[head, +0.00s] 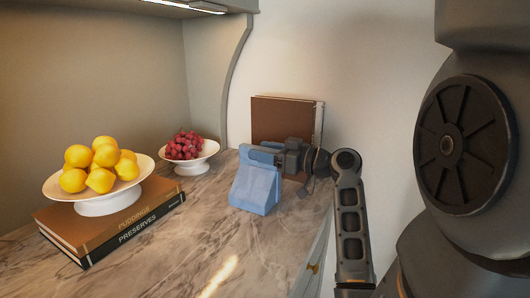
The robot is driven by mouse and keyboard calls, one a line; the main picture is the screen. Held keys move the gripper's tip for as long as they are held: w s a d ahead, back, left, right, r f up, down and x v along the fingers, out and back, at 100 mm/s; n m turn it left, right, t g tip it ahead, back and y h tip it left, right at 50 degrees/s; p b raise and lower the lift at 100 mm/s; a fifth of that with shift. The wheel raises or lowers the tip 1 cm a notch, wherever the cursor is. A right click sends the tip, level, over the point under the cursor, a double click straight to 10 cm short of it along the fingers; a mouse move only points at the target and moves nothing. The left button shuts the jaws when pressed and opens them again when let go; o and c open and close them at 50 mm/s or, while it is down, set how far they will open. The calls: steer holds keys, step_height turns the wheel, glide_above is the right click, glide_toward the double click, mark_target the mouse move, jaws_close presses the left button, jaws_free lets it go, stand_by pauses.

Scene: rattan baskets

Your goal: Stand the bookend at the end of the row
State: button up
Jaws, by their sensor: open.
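A blue bookend (256,188) stands upright on the marble counter, with a wide lower part and a narrower top. A brown book (279,117) stands upright behind it near the wall, with pale page edges at its right; it may be more than one book. My gripper (264,154) reaches in from the right at the bookend's top, with its jaws open. Its fingers overlap the top of the bookend in the picture; I cannot tell whether they touch it. My gripper hides part of the book's lower half.
A white bowl of lemons (99,198) sits on two stacked books (118,229) at the left. A white bowl of grapes (192,164) stands behind, left of the bookend. The front of the marble counter (190,245) is clear. Its right edge runs near my arm.

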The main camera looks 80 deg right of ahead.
steer(key=b+v, duration=0.2)
steer(key=v, duration=1)
steer(key=shift+r, duration=0.1)
